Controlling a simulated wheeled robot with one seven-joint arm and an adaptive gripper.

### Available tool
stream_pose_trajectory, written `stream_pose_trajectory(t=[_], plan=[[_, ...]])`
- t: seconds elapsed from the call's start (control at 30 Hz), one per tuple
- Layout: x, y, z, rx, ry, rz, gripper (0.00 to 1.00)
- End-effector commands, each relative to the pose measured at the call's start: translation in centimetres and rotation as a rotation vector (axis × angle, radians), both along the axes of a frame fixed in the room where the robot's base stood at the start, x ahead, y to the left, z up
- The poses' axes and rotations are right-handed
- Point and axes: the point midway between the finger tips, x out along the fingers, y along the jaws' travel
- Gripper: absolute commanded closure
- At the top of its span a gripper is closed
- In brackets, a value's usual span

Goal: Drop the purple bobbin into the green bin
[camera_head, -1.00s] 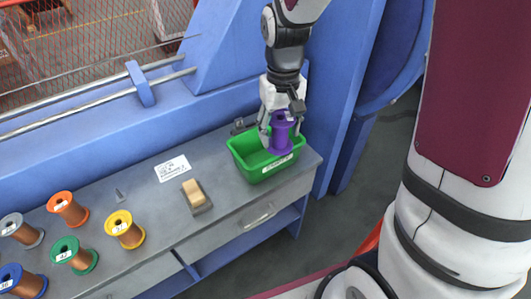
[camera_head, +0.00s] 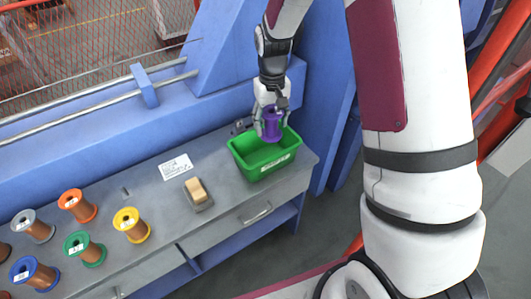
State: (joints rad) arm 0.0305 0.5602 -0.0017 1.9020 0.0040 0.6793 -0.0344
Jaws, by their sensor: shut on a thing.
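The purple bobbin (camera_head: 272,126) is held upright in my gripper (camera_head: 271,118). My gripper is shut on it from above. The bobbin is over the back right part of the green bin (camera_head: 266,166). Its lower flange is at or just above the height of the bin's rim; the exact gap cannot be told. The green bin stands at the right end of the grey workbench and its visible floor looks empty. A white label is on the bin's front.
Several other bobbins stand on the bench at the left, among them a yellow one (camera_head: 132,226) and an orange one (camera_head: 78,206). A brush-like block (camera_head: 197,194) and a white label card (camera_head: 175,166) lie left of the bin. A blue machine frame (camera_head: 215,85) rises behind.

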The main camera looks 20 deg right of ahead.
Motion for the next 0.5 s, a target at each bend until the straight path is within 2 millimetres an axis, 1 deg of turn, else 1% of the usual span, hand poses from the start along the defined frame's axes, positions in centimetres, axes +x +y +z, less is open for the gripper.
stream_pose_trajectory(t=[0.1, 0.2, 0.5], plan=[[1.2, -0.4, -1.1, -0.001, 0.002, 0.000, 0.72], [1.8, -0.6, -1.8, -0.001, 0.001, 0.000, 0.72], [2.2, -0.7, -3.4, -0.002, 0.002, 0.000, 0.72]])
